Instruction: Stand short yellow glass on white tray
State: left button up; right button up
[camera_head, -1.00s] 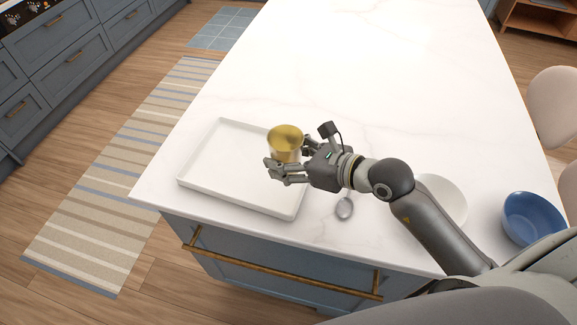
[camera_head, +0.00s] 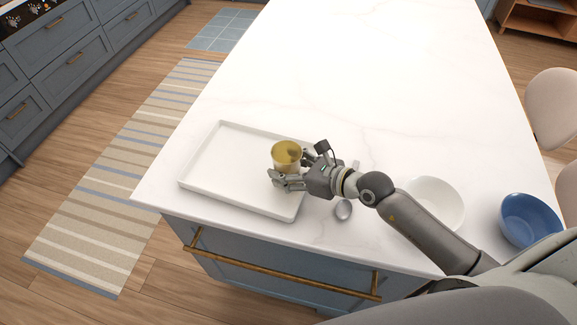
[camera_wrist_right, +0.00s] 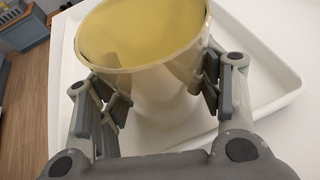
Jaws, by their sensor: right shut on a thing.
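The short yellow glass (camera_head: 286,154) is upright between the fingers of my right gripper (camera_head: 281,178), which is shut on it. The glass and the fingers are over the right part of the white tray (camera_head: 222,123). In the right wrist view, the glass (camera_wrist_right: 142,40) stands between both fingers (camera_wrist_right: 160,92), with the tray's rim (camera_wrist_right: 262,55) behind it. I cannot tell whether the glass's base touches the tray. The tray is otherwise empty. My left gripper is not in view.
A spoon (camera_head: 343,210) lies right of the tray, partly behind my right arm. A white bowl (camera_head: 436,200) and a blue bowl (camera_head: 529,219) stand further right. The far part of the white countertop (camera_head: 340,60) is clear. The tray sits near the counter's front left edge.

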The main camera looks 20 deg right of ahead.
jog(key=o, duration=1.3)
jog(key=shift+f, duration=0.1)
jog(key=shift+c, duration=0.2)
jog(key=shift+s+r, duration=0.1)
jog(key=shift+r, duration=0.1)
jog(key=b+v, duration=0.2)
jog(key=v, duration=0.8)
jog(key=shift+s+d+f, duration=0.15)
jog(key=shift+d, duration=0.05)
jog(key=shift+v, duration=0.8)
